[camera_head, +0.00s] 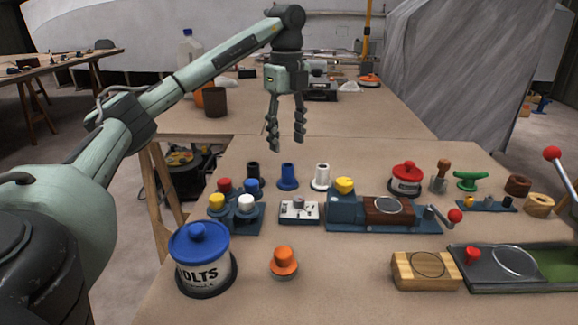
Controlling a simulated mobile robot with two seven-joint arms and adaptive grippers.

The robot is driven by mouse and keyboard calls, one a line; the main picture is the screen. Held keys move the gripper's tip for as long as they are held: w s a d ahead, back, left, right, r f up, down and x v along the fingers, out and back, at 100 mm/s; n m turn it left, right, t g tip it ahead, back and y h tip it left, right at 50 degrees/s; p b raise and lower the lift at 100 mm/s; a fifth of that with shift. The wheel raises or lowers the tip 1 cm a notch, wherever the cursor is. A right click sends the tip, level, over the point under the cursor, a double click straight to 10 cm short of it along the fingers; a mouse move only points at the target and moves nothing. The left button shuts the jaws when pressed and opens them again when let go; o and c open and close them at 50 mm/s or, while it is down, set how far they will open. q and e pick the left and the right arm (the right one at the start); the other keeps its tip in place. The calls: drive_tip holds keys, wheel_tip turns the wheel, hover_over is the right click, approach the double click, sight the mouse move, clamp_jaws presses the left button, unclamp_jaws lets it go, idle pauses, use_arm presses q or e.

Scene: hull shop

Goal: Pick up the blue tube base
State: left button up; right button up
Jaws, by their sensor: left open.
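The blue tube base (288,177) stands upright on the near table, between a black tube base (254,174) on its left and a white tube base (321,177) on its right. My left gripper (286,146) reaches in from the left, pointing down with its fingers apart. It is open and empty, and in the picture its fingertips show just above the blue tube base. Its exact height and depth over the base are hard to tell. My right gripper does not show.
A holder with coloured pegs (246,212), a small white box (299,212) and a blue crank device (340,208) stand in front of the tube bases. A bolts tin (203,272) and an orange-capped piece (284,262) are nearer. Bare tabletop lies behind the bases.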

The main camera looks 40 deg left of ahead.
sight(287, 166)
use_arm(q)
drive_tip(key=f, duration=0.6)
drive_tip(key=shift+s+d+f, duration=0.2)
drive_tip(key=shift+f, duration=0.6)
drive_tip(key=shift+c, duration=0.7)
clamp_jaws()
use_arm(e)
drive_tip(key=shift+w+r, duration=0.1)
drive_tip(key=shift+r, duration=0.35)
